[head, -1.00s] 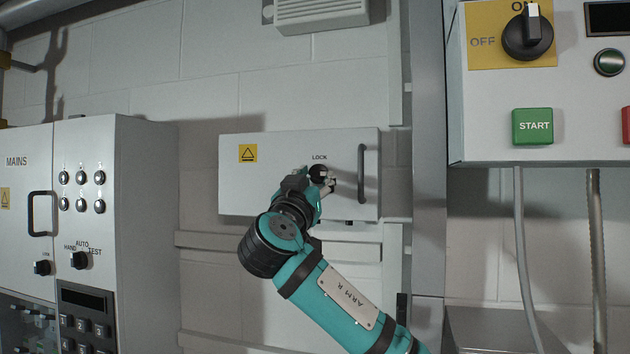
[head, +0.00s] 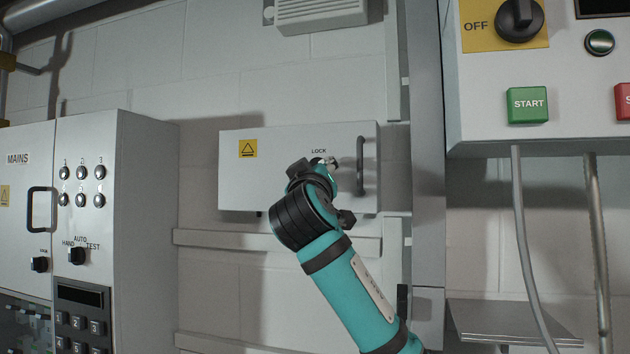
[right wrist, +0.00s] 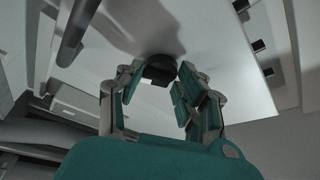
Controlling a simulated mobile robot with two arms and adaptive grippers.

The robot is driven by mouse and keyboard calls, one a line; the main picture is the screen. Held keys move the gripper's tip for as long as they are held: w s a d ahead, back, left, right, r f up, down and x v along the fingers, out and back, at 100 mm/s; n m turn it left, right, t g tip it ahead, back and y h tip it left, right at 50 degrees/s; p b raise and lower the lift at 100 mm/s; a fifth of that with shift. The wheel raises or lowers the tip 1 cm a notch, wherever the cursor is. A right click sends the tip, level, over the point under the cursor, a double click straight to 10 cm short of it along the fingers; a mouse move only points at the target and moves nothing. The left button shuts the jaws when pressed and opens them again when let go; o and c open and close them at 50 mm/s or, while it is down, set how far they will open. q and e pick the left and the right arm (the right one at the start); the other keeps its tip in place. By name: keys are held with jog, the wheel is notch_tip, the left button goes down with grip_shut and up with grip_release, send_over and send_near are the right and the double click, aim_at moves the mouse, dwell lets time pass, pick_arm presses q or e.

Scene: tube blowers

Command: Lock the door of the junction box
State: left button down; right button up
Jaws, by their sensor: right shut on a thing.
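The junction box (head: 280,185) is a pale box on the wall, in the middle of the head view. Its door looks shut and has a black bar handle (head: 361,165) near the right edge. The black lock knob (right wrist: 160,69) shows in the right wrist view between my fingers; in the head view my wrist hides it below the LOCK label. My right gripper (head: 327,165) is at the door front, left of the handle. Its fingers (right wrist: 155,88) are shut on the knob in the right wrist view. The knob's exact turn angle cannot be told. My left gripper is not in view.
A MAINS cabinet (head: 148,210) with switches stands at the left. A control panel (head: 480,110) with a START button (head: 528,105) is at the upper right, with conduits below it. A metal post (head: 428,200) stands between it and the junction box.

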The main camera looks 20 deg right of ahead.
jog(key=n+y+p, duration=0.1)
jog(key=n, duration=0.2)
jog(key=r+n+y+p, duration=0.1)
jog(key=n+y, duration=0.1)
jog(key=n, duration=0.2)
jog(key=r+n+g+y+p, duration=0.1)
jog(key=n+p, duration=0.1)
jog(key=n, duration=0.1)
jog(key=shift+s+d+r+n+y, duration=0.2)
jog(key=shift+s+d+n+y, duration=0.1)
jog(key=shift+s+d+n, duration=0.1)
jog(key=shift+a+n+g+p, duration=0.1)
jog(key=shift+n+g+p, duration=0.5)
jog(key=shift+n+p, duration=0.7)
jog(key=shift+w+n, duration=0.1)
jog(key=shift+n, duration=0.2)
jog(key=shift+f, duration=0.1)
jog(key=o, duration=0.9)
jog(key=shift+o, duration=0.6)
jog(key=shift+w+a+f, duration=0.1)
jog(key=shift+w+f, duration=0.05)
jog(key=shift+f, duration=0.1)
